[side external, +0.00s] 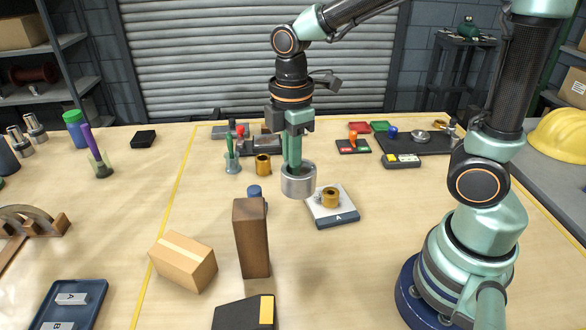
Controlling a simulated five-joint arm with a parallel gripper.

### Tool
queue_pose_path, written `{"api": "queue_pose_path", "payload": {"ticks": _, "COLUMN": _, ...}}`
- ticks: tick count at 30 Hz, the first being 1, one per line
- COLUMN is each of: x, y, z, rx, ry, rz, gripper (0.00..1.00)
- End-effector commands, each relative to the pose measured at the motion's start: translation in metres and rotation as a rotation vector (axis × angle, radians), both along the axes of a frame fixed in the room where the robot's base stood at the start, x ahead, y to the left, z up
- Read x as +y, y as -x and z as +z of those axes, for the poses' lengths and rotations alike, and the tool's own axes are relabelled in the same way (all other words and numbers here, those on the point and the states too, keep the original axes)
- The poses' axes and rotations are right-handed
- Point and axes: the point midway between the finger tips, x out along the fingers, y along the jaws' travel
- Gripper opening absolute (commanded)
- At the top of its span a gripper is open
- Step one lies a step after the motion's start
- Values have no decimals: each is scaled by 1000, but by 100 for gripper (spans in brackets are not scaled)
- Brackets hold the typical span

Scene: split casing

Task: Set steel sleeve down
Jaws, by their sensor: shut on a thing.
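The steel sleeve (299,184) is a short, wide grey metal ring, upright in the middle of the table area. My gripper (293,164) points straight down and is shut on the sleeve, with the fingers reaching into its top. I cannot tell whether the sleeve's underside touches the table or hangs just above it. Right of and nearer than the sleeve is a white-topped block marked A (337,214), with a brass ring (330,198) on it. The sleeve's lower edge appears close to that block's back left corner.
A tall brown block (251,238) stands in front, with a blue cylinder (254,191) partly hidden behind it. A cardboard box (183,261) lies left of it. Another brass ring (263,164) and a cup with green tools (232,161) stand left of the sleeve.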

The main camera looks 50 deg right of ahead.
Motion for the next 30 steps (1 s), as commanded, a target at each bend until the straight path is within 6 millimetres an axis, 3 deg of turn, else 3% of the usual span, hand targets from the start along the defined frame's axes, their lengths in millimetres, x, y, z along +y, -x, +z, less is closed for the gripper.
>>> {"api": "queue_pose_path", "payload": {"ticks": 3, "x": 0, "y": -1, "z": 17, "rx": -5, "ry": -1, "rz": 0, "gripper": 0}}
{"api": "queue_pose_path", "payload": {"ticks": 11, "x": 3, "y": -11, "z": 34, "rx": -1, "ry": -1, "rz": -78, "gripper": 0}}
{"api": "queue_pose_path", "payload": {"ticks": 30, "x": 37, "y": -125, "z": 58, "rx": 0, "ry": -2, "rz": -1081, "gripper": 0}}
